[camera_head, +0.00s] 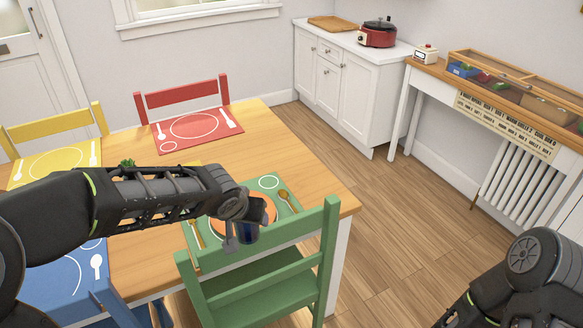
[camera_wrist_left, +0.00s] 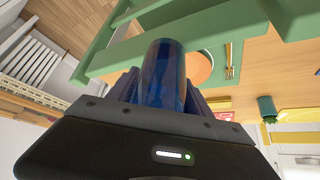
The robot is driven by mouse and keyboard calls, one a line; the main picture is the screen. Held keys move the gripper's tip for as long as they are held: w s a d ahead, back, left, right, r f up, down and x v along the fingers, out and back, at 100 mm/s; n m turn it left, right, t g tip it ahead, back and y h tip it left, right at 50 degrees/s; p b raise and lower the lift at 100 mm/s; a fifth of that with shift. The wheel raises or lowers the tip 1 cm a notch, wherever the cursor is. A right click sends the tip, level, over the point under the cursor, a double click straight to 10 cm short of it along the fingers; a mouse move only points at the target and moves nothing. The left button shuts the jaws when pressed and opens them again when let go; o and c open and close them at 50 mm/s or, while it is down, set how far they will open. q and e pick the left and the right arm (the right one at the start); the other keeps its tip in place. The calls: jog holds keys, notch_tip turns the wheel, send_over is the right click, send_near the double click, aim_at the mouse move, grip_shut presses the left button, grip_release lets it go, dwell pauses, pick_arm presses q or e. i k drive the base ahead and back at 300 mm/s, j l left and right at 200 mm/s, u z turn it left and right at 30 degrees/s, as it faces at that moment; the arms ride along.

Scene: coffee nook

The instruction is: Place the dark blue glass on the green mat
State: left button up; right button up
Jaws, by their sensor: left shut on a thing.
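The dark blue glass (camera_head: 249,232) is held in my left gripper (camera_head: 242,222). It hangs above the near part of the green mat's place setting, by the green chair's backrest. In the left wrist view the glass (camera_wrist_left: 163,78) stands between the closed fingers. The green mat (camera_head: 283,208) lies on the wooden table, with an orange plate (camera_head: 270,212) and a spoon (camera_head: 285,196) on it. My gripper and the glass hide part of the mat and plate. My right arm shows at the lower right; its fingertips are out of frame.
The green chair (camera_head: 270,245) stands at the mat's near edge, its backrest close to the glass. A red mat (camera_head: 170,143), a yellow mat (camera_head: 40,172) and a blue mat (camera_head: 65,285) lie elsewhere on the table. A small green plant (camera_wrist_left: 267,105) stands farther in. Open floor lies to the right.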

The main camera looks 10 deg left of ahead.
aim_at(268, 181)
jog(key=i+l, duration=0.95)
